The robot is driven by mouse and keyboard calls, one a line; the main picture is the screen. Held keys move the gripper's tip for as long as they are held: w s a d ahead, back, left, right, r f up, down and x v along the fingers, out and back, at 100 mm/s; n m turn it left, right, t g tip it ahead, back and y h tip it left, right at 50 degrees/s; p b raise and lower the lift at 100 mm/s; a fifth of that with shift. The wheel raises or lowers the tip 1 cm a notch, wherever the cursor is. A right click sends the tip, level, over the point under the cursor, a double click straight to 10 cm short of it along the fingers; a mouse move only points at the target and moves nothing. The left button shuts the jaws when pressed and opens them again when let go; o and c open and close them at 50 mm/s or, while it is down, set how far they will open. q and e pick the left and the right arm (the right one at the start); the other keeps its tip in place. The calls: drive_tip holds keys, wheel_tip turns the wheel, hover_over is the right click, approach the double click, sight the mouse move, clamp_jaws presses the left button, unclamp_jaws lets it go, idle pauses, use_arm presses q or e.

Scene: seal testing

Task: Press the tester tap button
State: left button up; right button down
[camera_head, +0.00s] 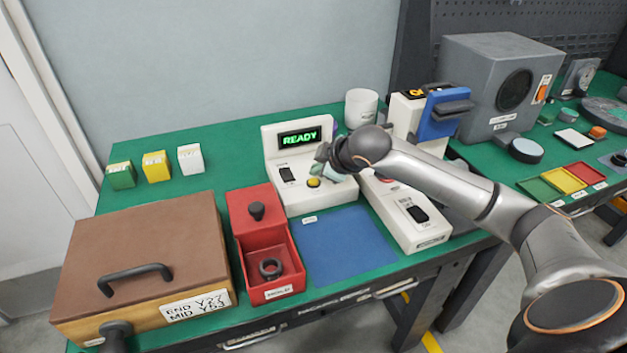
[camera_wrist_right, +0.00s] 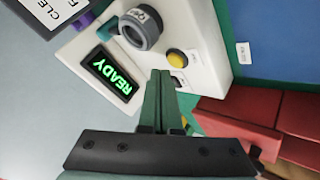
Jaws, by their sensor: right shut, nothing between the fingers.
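The white tester (camera_head: 283,150) stands on the green bench with its display (camera_head: 300,138) lit green with "READY". Its yellow button (camera_head: 313,183) shows on the front slope, and also in the right wrist view (camera_wrist_right: 177,57). A grey round fitting (camera_wrist_right: 140,28) is beside the button in that view; my gripper largely hides this area in the head view. My right gripper (camera_wrist_right: 160,74) is shut and empty, its green fingertips over the tester's front close to the yellow button. I cannot tell whether they touch anything. My left gripper is not in view.
A red bin (camera_head: 283,268) with a dark ring in it and a blue mat (camera_head: 340,242) lie in front of the tester. A brown case (camera_head: 140,245) is at left. A white switch unit (camera_head: 425,232) and a blue-topped device (camera_head: 440,112) stand to the right.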

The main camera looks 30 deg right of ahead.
drive_tip(key=shift+f, duration=0.15)
drive_tip(key=shift+f+p, duration=0.25)
drive_tip(key=shift+p, duration=0.05)
drive_tip(key=shift+f, duration=0.1)
drive_tip(key=shift+f, duration=0.4)
idle(0.5)
drive_tip(key=shift+r+p, duration=0.85)
drive_tip(key=shift+p, duration=0.5)
